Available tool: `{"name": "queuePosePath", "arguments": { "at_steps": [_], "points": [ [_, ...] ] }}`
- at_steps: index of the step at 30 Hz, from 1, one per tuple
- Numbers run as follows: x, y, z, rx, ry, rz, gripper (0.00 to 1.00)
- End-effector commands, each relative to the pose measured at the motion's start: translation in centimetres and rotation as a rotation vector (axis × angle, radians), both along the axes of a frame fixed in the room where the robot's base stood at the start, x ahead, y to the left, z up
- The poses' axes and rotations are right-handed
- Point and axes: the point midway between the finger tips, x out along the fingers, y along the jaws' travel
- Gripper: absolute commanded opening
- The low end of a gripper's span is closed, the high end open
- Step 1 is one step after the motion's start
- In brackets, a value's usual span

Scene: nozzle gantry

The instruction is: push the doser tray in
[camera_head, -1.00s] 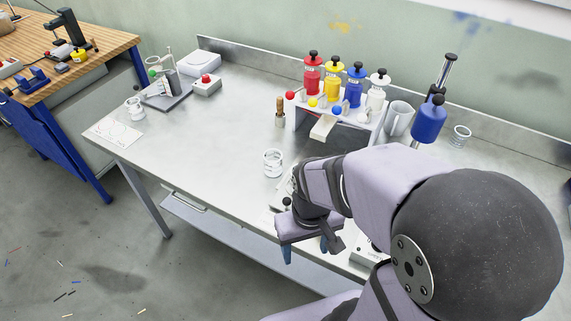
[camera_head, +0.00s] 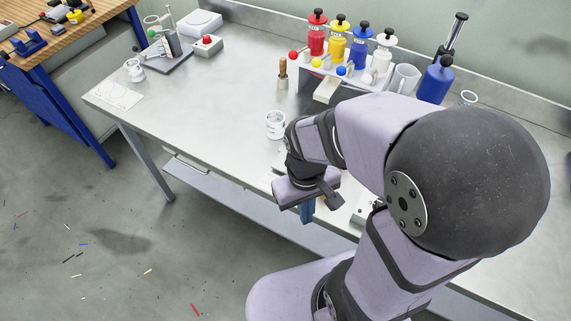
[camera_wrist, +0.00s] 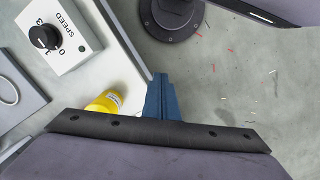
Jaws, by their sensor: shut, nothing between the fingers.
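The doser rack (camera_head: 302,84) stands at the back of the steel bench in the head view, with red, yellow, blue and white bottles on top. A cream tray (camera_head: 326,89) sticks out from its front, towards the bench's front edge. My gripper (camera_head: 307,214) points down at the front edge of the bench, well apart from the tray. Its blue fingers are together and empty; they also show in the wrist view (camera_wrist: 160,84). The tray is not visible in the wrist view.
A glass beaker (camera_head: 275,125) and a wooden-handled tool (camera_head: 282,72) stand left of the tray. The wrist view shows a SPEED knob box (camera_wrist: 62,40) and a yellow cylinder (camera_wrist: 106,102). The bench's left middle is clear.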

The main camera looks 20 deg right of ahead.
Motion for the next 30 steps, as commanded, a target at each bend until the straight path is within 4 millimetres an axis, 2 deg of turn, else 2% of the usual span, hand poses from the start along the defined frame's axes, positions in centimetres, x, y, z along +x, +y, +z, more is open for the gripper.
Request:
{"name": "queuePosePath", "arguments": {
  "at_steps": [8,14,17,21,27,30],
  "points": [
    [-0.9,1.1,-2.7,-0.240,0.281,0.593,0.00],
    [1.5,2.4,-2.8,-0.565,0.490,1.078,0.00],
    [3.3,4.3,-2.4,-0.757,0.567,1.282,0.00],
    [5.4,8.1,-1.5,-1.021,0.633,1.490,0.00],
    [6.5,12.8,-0.4,-1.290,0.659,1.636,0.00],
    [6.6,14.0,-0.1,-1.354,0.661,1.662,0.00]
  ]
}}
